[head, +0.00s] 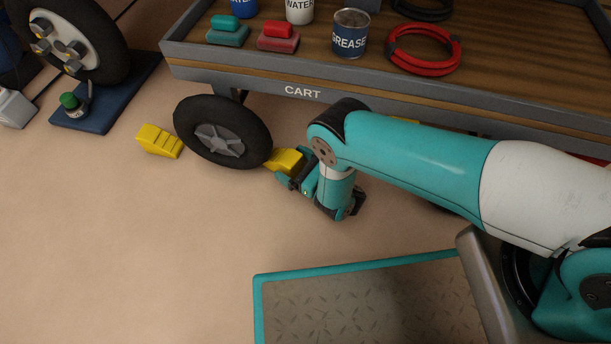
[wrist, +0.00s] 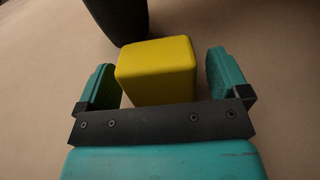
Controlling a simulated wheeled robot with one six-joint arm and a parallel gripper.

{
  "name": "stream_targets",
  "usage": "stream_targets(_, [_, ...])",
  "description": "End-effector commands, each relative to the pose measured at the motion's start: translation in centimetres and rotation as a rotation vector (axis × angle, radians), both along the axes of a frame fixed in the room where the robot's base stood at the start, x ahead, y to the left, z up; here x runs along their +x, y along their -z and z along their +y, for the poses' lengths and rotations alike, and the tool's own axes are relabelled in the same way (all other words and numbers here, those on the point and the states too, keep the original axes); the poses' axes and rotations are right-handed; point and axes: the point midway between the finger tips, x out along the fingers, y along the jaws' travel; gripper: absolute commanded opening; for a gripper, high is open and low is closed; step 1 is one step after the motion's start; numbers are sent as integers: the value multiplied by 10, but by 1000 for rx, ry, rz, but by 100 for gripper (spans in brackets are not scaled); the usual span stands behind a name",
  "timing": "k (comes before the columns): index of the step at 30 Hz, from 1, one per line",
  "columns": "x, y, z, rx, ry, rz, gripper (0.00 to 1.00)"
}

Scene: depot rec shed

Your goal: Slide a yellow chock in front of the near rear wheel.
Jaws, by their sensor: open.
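A black cart wheel with a grey hub (head: 222,138) stands on the floor under the cart's left part in the head view. A yellow chock (head: 285,160) sits at the wheel's right side, close to or touching the tyre. My gripper (head: 290,174) is low at this chock. In the wrist view the chock (wrist: 157,75) lies between the open fingers, with a gap showing on each side, and the dark tyre (wrist: 118,18) is just beyond it. A second yellow, stepped chock (head: 160,142) stands on the floor left of the wheel, a little apart from it.
The cart (head: 303,92) carries a grease can (head: 350,34), a red hose coil (head: 424,49) and other items. A blue stand with a spare wheel (head: 85,45) is at upper left. The floor at lower left is clear.

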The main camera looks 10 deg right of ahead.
Motion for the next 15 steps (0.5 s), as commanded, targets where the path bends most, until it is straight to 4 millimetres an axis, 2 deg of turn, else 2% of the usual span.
stream_targets(1, [4, 5, 5, 1, -2, -1, 94])
stream_targets(6, [11, 2, 12, 0, -1, 0, 94])
stream_targets(15, [12, -1, 14, 0, 0, 1, 94])
